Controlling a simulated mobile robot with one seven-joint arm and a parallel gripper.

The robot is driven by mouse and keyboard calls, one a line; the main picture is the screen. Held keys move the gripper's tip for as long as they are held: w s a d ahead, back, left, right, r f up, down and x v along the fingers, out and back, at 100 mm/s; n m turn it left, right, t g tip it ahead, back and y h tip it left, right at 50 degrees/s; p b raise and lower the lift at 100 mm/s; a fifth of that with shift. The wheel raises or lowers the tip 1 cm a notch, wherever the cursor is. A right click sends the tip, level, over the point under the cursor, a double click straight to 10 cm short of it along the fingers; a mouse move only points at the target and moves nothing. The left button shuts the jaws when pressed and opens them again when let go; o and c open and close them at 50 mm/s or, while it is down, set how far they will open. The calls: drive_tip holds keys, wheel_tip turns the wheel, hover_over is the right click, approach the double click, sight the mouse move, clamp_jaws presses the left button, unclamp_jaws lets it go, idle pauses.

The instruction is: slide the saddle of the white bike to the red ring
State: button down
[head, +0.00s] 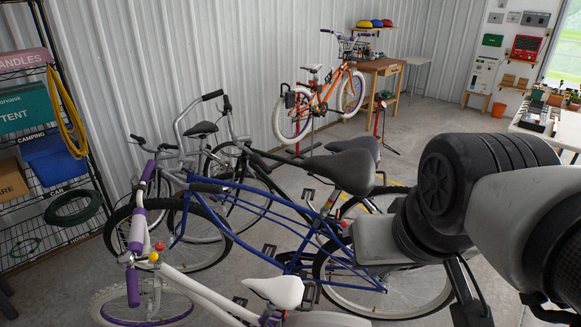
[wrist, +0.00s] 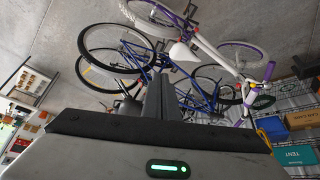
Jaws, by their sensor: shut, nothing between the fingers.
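The white bike (head: 200,287) is in the near foreground of the head view, with purple grips and a white saddle (head: 277,291). Its seat post is mostly hidden below the saddle. In the wrist view the bike (wrist: 212,50) and its white saddle (wrist: 182,53) appear turned over, beyond my fingers. I cannot make out a red ring on this bike. My gripper (wrist: 158,97) is shut and empty, apart from the saddle. In the head view my arm is at the right, and the fingertips are not clear.
A blue bike (head: 258,204) with a dark saddle (head: 342,171) stands close behind the white one, with other bikes around it. A shelf rack (head: 40,128) is at the left. An orange bike (head: 318,97) and workbench (head: 384,66) are farther back. Open floor (head: 420,130) lies at the back right.

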drive_tip(key=c, duration=2.3)
unclamp_jaws()
drive_tip(key=o, duration=0.5)
drive_tip(key=f+g, duration=0.1)
drive_tip(key=f, duration=0.1)
drive_tip(key=d+f+n+h+b, duration=0.1)
drive_tip(key=f, duration=0.1)
drive_tip(key=f+g+b, duration=0.1)
drive_tip(key=f, duration=0.1)
drive_tip(key=shift+w+d+f+n+g, duration=0.15)
drive_tip(key=shift+f+n+g, duration=0.1)
drive_tip(key=shift+n+g, duration=0.05)
drive_tip(key=shift+c, duration=0.2)
drive_tip(key=w+d+f+n+g+h+b, duration=0.2)
drive_tip(key=d+f+n+g+h+b, duration=0.15)
drive_tip(key=f, duration=0.55)
drive_tip(key=n+t+b, duration=1.4)
drive_tip(key=n+t, duration=0.4)
drive_tip(key=n, duration=1.2)
approach(313, 300)
drive_tip(key=shift+h, duration=0.25)
drive_tip(key=x, duration=1)
drive_tip(key=shift+w+a+f, duration=0.1)
drive_tip(key=shift+w+f, duration=0.05)
drive_tip(key=shift+f, duration=0.2)
drive_tip(key=shift+c, duration=0.3)
